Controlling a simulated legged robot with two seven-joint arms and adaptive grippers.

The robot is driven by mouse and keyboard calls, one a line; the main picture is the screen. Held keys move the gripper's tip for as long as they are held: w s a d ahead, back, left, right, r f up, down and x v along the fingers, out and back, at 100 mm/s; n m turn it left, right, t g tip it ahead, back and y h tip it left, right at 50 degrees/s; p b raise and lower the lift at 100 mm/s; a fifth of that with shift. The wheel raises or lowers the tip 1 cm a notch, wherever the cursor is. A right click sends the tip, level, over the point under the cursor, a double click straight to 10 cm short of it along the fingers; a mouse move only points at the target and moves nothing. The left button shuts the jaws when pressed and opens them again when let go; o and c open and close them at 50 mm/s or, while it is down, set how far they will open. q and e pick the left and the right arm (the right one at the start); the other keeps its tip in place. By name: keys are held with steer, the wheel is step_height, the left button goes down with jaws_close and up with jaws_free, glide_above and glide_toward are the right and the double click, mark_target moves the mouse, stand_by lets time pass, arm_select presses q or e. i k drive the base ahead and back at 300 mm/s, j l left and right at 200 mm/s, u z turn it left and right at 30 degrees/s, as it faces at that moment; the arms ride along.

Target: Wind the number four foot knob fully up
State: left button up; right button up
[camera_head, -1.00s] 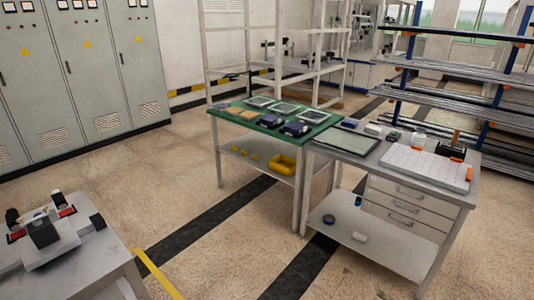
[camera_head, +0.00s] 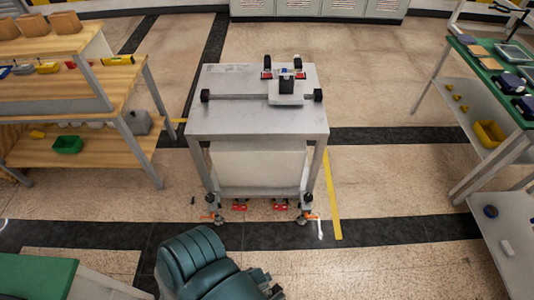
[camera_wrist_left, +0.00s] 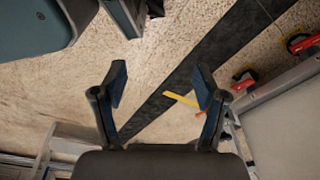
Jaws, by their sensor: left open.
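The grey metal stand (camera_head: 235,120) stands upright ahead in the head view. Low at its front legs are an orange-handled foot (camera_head: 208,217) on the left and another orange-handled foot (camera_head: 309,216) on the right. No foot number is legible, so I cannot tell which is number four. My left gripper (camera_wrist_left: 160,82) is open and empty in the left wrist view, its fingers spread above the floor. A small orange piece (camera_wrist_left: 200,114) shows close beside its right finger; whether they touch is unclear. My right gripper is not in view.
Red pedals or clamps (camera_head: 240,207) sit between the stand's front legs; similar red parts (camera_wrist_left: 299,43) show in the wrist view. A wooden bench (camera_head: 90,148) is at left, a green-topped table (camera_head: 468,52) at right. Yellow tape (camera_head: 333,195) marks open floor beside the stand.

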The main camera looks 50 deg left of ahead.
mark_target(209, 198)
steer(key=u, duration=2.45)
